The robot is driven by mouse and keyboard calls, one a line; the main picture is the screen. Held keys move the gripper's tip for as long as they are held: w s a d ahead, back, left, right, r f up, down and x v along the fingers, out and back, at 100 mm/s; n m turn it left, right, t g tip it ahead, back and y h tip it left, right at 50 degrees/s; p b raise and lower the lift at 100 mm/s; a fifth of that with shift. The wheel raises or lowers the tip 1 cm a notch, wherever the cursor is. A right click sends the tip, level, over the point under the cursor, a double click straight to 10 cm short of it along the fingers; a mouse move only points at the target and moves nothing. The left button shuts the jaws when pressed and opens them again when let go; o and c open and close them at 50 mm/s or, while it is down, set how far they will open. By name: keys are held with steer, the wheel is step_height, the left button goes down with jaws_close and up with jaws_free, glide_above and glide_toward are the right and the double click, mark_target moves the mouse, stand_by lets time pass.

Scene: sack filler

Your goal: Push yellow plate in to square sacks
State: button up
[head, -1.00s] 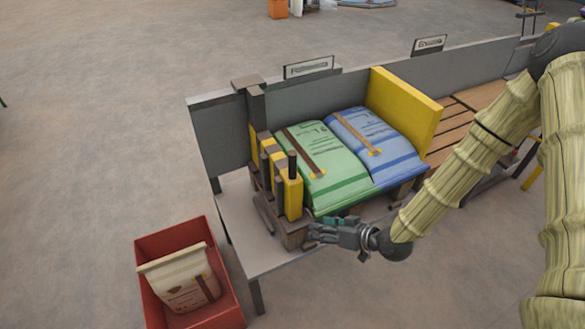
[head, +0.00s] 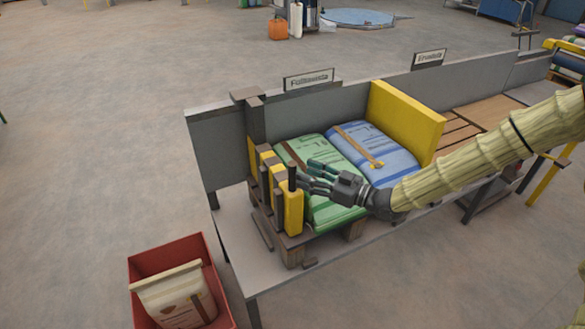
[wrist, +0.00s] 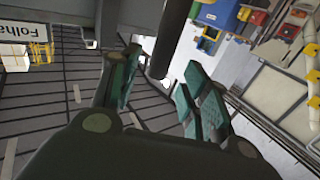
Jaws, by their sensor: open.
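A yellow plate (head: 293,210) with dark upright posts stands at the left end of the sacks, against the green sack (head: 335,212). A blue sack (head: 375,150) lies to its right. A larger yellow plate (head: 405,112) stands upright behind the blue sack's right side. My gripper (head: 310,176) is open and empty above the green sack, its fingers pointing left towards a dark post (head: 292,178). In the wrist view a dark post (wrist: 169,40) shows between the open fingers (wrist: 160,90). I cannot tell whether they touch it.
A grey back wall (head: 320,110) with two signs runs behind the sacks. A red bin (head: 205,255) with a pale sack (head: 178,298) stands on the floor at the lower left. The grey table top (head: 232,240) is clear at its left front.

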mark_target(293, 169)
steer(key=shift+p+x, duration=0.4)
steer(key=shift+x, duration=2.45)
jaws_close()
